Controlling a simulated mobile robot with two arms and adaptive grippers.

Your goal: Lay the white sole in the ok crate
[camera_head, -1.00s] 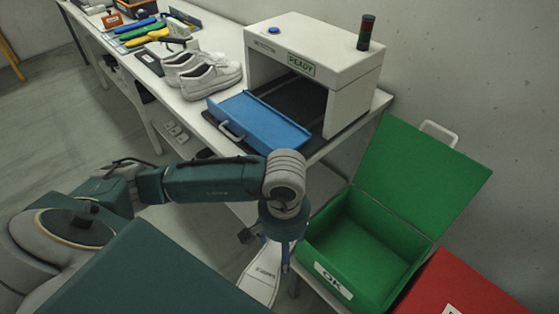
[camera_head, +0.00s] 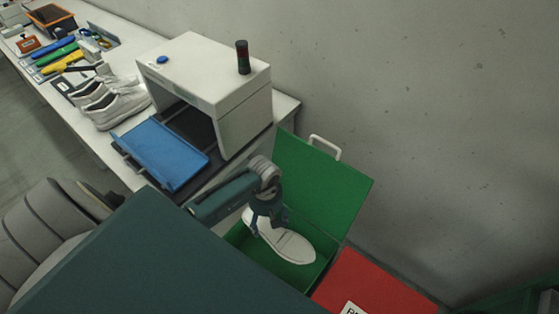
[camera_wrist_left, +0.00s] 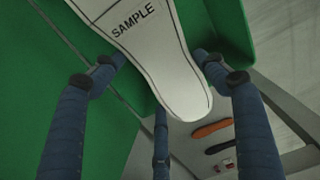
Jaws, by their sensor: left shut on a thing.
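The white sole (camera_head: 290,245) is inside the outline of the open green crate (camera_head: 262,258) in the head view. In the left wrist view the sole (camera_wrist_left: 165,55) bears the word SAMPLE, with green behind it. My left gripper (camera_head: 266,222) is at the sole's near-left end; the wrist view shows its blue fingers (camera_wrist_left: 165,80) on either side of the sole, shut on it. Whether the sole touches the crate floor I cannot tell. The crate's OK label is hidden behind my own body. My right gripper is not in view.
The crate's green lid (camera_head: 320,185) stands open at the back. A red crate (camera_head: 370,285) is close on the right. The white detector (camera_head: 215,85) with its blue tray (camera_head: 160,152) stands on the table to the left, beside white shoes (camera_head: 115,105).

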